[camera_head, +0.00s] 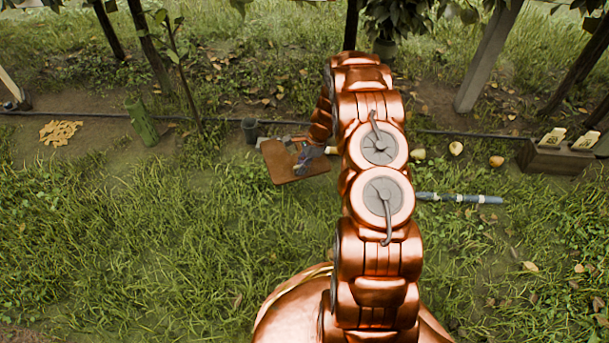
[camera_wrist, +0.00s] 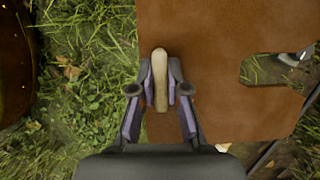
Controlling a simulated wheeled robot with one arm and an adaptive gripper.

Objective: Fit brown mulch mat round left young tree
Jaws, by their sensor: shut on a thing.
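The brown mulch mat (camera_head: 279,166) is a flat square sheet, seen left of my arm in the head view. It fills the upper right of the wrist view (camera_wrist: 210,40), with a slot cut in at its right side. My gripper (camera_head: 306,158) is shut on the mat's pale handle (camera_wrist: 160,80), near the mat's left edge in the wrist view. The left young tree (camera_head: 184,80) is a thin leafy stem, left of and beyond the mat, apart from it. I cannot tell whether the mat touches the ground.
A dark pot (camera_head: 250,130) stands just behind the mat. A green cylinder (camera_head: 142,122) and a pile of yellowish pieces (camera_head: 60,132) lie left of the tree. A dark hose (camera_head: 460,133) crosses behind. A wooden crate (camera_head: 556,157) stands right.

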